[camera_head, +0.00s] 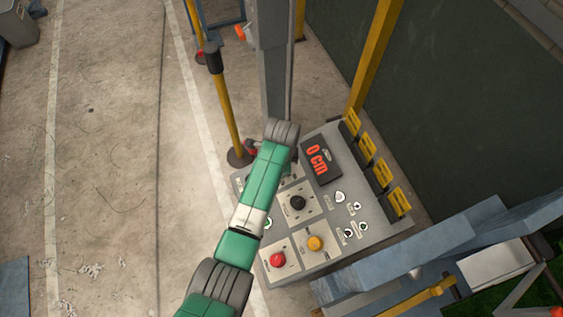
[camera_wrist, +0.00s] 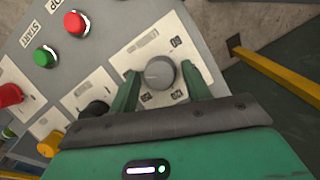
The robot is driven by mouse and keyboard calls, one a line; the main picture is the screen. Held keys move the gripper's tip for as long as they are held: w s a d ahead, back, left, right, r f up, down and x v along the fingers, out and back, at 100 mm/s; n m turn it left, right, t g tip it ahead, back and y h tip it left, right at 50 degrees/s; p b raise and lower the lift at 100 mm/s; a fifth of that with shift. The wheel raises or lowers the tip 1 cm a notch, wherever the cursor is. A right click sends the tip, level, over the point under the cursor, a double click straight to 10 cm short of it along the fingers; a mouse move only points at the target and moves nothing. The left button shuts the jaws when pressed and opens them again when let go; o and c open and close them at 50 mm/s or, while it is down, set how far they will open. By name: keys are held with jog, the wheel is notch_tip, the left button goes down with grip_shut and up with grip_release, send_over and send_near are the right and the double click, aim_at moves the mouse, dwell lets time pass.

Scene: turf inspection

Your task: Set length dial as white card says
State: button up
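A round grey dial (camera_wrist: 159,73) sits on a white plate on the control panel in the wrist view, with small number marks around it, some blurred or hidden. My gripper (camera_wrist: 160,80) has its two green fingers apart, one on either side of the dial, with a small gap showing at each side. In the head view, my arm hides this dial and the gripper's fingers. The display (camera_head: 317,160) on the panel (camera_head: 385,232) reads 0 cm in red. I cannot make out a white card with a readable setting in either view.
A black knob (camera_head: 297,203), yellow button (camera_head: 315,243) and red button (camera_head: 278,260) are on the panel. Green (camera_wrist: 45,56) and red (camera_wrist: 76,23) buttons lie near the dial. Yellow posts (camera_head: 372,58) and a grey column (camera_head: 273,60) stand close behind.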

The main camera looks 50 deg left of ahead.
jog(key=c, duration=0.7)
